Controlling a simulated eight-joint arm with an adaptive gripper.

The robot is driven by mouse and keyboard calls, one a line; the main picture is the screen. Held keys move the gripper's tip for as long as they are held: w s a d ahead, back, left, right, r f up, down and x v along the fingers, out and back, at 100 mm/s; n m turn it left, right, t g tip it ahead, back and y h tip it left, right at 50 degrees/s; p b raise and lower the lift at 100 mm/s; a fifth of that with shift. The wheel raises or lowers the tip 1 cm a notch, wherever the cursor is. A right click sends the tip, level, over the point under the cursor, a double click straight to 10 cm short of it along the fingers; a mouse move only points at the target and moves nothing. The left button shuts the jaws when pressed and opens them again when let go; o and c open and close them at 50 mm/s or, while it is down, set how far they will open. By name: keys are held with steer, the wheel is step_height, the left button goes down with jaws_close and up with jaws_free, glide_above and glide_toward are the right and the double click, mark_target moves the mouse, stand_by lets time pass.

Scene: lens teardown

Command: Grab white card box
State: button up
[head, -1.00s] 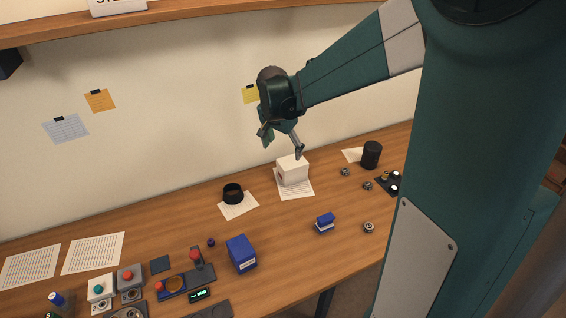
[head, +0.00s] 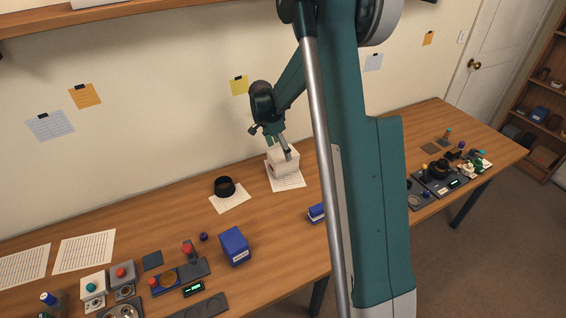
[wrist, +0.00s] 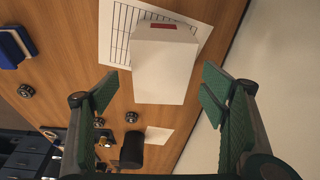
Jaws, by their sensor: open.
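The white card box (head: 284,166) stands on a printed sheet (head: 289,184) near the back of the wooden table, against the wall side. In the wrist view the white card box (wrist: 165,65) shows a small red patch at its far edge and lies ahead of the fingers. My gripper (head: 278,148) is just above and behind the box in the head view, its fingers partly overlapping it. In the wrist view my gripper (wrist: 160,95) is open, with green-padded fingers wide apart and nothing between them. The box sits beyond the fingertips, between their lines.
A black ring (head: 225,187) on paper stands left of the box. A blue box (head: 235,246) is nearer the front, and a smaller blue box (head: 316,212) is partly behind my arm. A black cylinder (wrist: 132,150) stands nearby. The wall (wrist: 245,60) is close.

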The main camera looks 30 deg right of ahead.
mark_target(282, 152)
steer(key=shift+w+d+f+m, duration=0.15)
steer(key=shift+d+f, duration=0.05)
steer(key=shift+f, duration=0.2)
steer(key=shift+w+d+f+m, duration=0.15)
steer(key=shift+d+f, duration=0.05)
steer(key=shift+f, duration=0.2)
steer(key=shift+f, duration=0.1)
steer(key=shift+x, duration=1.2)
steer(key=shift+f, duration=0.1)
steer(key=shift+s+b+x, duration=0.2)
steer(key=shift+b+x, duration=0.35)
steer(key=shift+x, duration=1.95)
steer(key=shift+d, duration=0.1)
steer(key=shift+f+b, duration=0.25)
steer(key=shift+b, duration=0.1)
